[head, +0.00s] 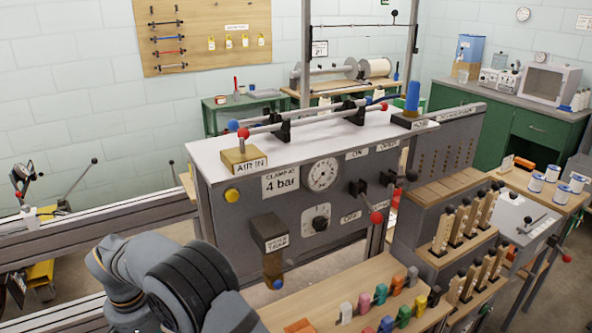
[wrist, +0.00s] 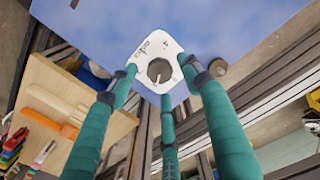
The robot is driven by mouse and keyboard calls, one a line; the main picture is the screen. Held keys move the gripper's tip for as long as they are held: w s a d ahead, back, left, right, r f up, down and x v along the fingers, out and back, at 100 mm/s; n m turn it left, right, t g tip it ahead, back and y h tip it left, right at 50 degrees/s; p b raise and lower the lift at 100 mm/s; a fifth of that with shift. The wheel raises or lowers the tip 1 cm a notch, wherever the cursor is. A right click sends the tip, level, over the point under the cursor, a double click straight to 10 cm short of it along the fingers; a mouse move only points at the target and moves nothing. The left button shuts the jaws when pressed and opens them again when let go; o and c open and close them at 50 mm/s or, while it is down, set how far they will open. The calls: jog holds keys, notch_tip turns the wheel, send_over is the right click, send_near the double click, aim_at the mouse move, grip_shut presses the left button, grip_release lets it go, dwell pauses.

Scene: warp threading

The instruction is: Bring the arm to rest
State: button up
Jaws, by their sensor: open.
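My arm (head: 175,285) is bent at the lower left of the head view, in front of the grey machine; my gripper is not visible there. In the wrist view my gripper (wrist: 160,82) has its teal fingers spread and holds nothing. Beyond the fingertips is a white plate with a round grey knob (wrist: 159,70) on a bluish surface. It looks like the dial plate (head: 316,219) on the machine's front, though I cannot be sure. I cannot tell how far the fingertips are from it.
The grey machine (head: 230,210) has a gauge, levers and a red-ended handle (head: 376,217). A wooden bench (head: 350,280) with several coloured clips stands in front. Wooden racks (head: 440,200) stand to the right. A rail (head: 100,220) runs at the left, with open floor beyond it.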

notch_tip(320, 180, down, 2)
jog(key=shift+f, duration=0.1)
jog(key=shift+r+n+p, duration=0.3)
jog(key=shift+n+p, duration=0.2)
jog(key=shift+n, duration=0.3)
jog(key=n+p, duration=0.1)
jog(key=n, duration=0.1)
jog(key=shift+r+n, duration=0.1)
jog(key=shift+n, duration=0.2)
jog(key=n+p, duration=0.1)
jog(key=n, duration=0.2)
jog(key=shift+n, duration=0.4)
jog(key=n+p, duration=0.2)
jog(key=n, duration=0.1)
jog(key=shift+n, duration=0.4)
notch_tip(320, 180, up, 10)
jog(key=shift+a, duration=0.1)
